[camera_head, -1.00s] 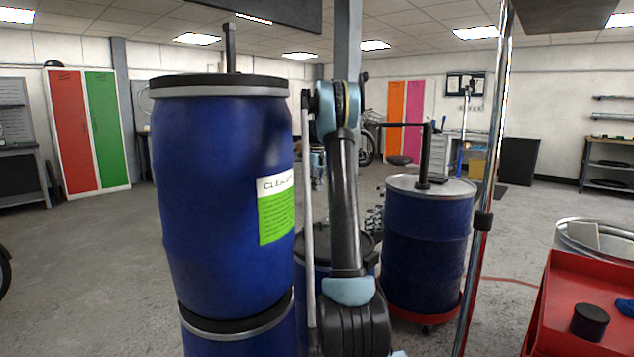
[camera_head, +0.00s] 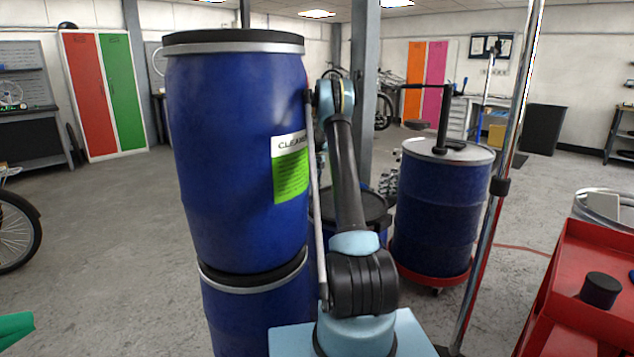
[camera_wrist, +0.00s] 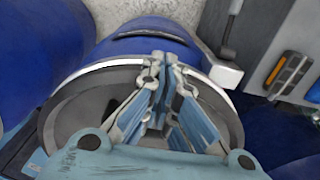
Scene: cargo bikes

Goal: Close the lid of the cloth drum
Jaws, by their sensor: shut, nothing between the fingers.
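In the wrist view, my gripper (camera_wrist: 166,76) is shut and empty over a round drum-like shape with a pale metal rim (camera_wrist: 100,66) and a dark top or opening. I cannot tell whether that dark area is a lid. Blue surface (camera_wrist: 158,28) shows beyond the rim. In the head view, a blue drum (camera_head: 320,232) with a dark top stands behind my arm, partly hidden. My gripper is hidden in that view. I cannot tell for sure which drum holds cloths.
Two stacked blue drums stand close left of my arm; the upper (camera_head: 225,150) bears a green label starting "CLEA". A blue drum with a pump (camera_head: 440,205) stands on a red dolly at right. A metal pole (camera_head: 505,160) and red cart (camera_head: 590,280) are further right. Open floor lies left.

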